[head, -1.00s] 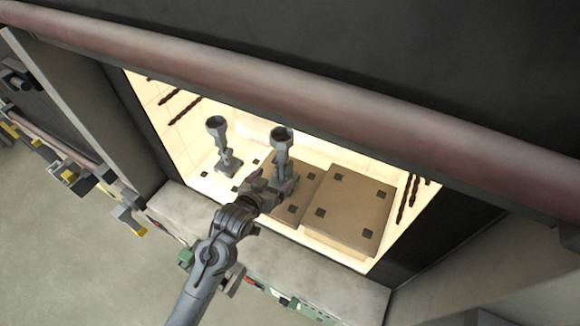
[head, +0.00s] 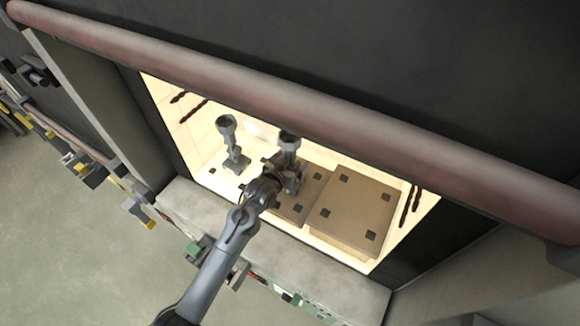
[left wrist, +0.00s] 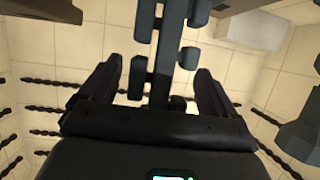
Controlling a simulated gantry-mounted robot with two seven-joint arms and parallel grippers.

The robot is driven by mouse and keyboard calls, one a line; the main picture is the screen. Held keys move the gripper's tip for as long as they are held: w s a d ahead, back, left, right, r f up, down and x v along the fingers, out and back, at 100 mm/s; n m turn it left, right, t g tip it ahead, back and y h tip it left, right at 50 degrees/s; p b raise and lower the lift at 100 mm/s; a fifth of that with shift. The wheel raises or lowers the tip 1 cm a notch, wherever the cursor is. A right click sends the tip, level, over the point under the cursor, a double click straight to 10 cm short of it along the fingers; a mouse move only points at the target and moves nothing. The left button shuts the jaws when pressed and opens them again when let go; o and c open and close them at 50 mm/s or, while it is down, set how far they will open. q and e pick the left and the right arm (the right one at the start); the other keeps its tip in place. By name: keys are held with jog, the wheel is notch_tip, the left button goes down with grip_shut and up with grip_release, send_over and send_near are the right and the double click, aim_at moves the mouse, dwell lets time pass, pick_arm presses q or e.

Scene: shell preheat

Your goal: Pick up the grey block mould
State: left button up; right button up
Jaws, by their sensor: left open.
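Inside the lit chamber, two grey moulds with cup-shaped tops stand upright. The right one, the grey block mould (head: 289,143), is partly hidden behind my left gripper (head: 286,172). In the left wrist view, this mould (left wrist: 163,50) shows as a dark stem with several small blocks on its sides. My left gripper (left wrist: 157,72) is open there, with one finger on each side of the stem. I cannot tell whether either finger touches it. The other grey mould (head: 232,145) stands to the left, apart from the gripper. My right gripper is not in view.
Brown square slabs with dark corner patches lie on the chamber floor, the larger one (head: 352,208) at right. A thick reddish bar (head: 300,110) crosses above the opening. A pale sill (head: 290,258) runs along the front. Dark twisted rods (head: 190,110) line the walls.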

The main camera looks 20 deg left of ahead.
pick_arm(q)
jog(key=shift+w+f, duration=0.25)
jog(key=shift+w, duration=0.2)
jog(key=shift+r, duration=0.1)
jog(key=c, duration=1.4)
